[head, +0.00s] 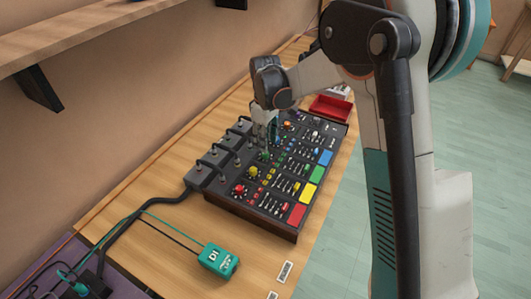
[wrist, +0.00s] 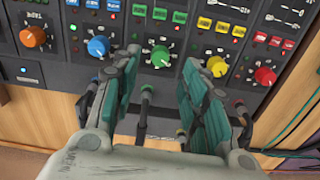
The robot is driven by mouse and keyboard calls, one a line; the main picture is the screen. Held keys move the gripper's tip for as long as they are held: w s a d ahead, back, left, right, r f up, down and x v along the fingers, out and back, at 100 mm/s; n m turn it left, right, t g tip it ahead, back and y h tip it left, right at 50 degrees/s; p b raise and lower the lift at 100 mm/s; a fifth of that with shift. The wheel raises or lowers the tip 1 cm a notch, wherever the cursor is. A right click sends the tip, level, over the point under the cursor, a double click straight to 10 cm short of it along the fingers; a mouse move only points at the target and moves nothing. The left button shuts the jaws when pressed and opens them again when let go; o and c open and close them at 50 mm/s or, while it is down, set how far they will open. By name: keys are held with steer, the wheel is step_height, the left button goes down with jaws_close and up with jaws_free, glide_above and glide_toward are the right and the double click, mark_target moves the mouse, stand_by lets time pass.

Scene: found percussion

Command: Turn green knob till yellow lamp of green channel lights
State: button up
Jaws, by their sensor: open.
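The green knob (wrist: 160,56) is on the mixer panel and shows between my fingertips in the wrist view. It also shows in the head view (head: 265,156), just below my gripper (head: 266,143). My gripper (wrist: 160,66) is open, with one finger on each side of the knob. I cannot tell whether the fingers touch it. Green buttons (wrist: 159,13) sit above it in its channel. The channel's lamps are too small to tell which is lit.
The blue knob (wrist: 98,46) and yellow knob (wrist: 217,66) flank the green one closely. A red knob (wrist: 264,76) and an orange knob (wrist: 32,37) sit farther out. Cables run along the panel's edge. A teal DI box (head: 218,260) lies on the table.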

step_height(320, 180, down, 5)
steer(key=shift+f+b, duration=0.1)
steer(key=shift+b, duration=0.55)
jaws_close()
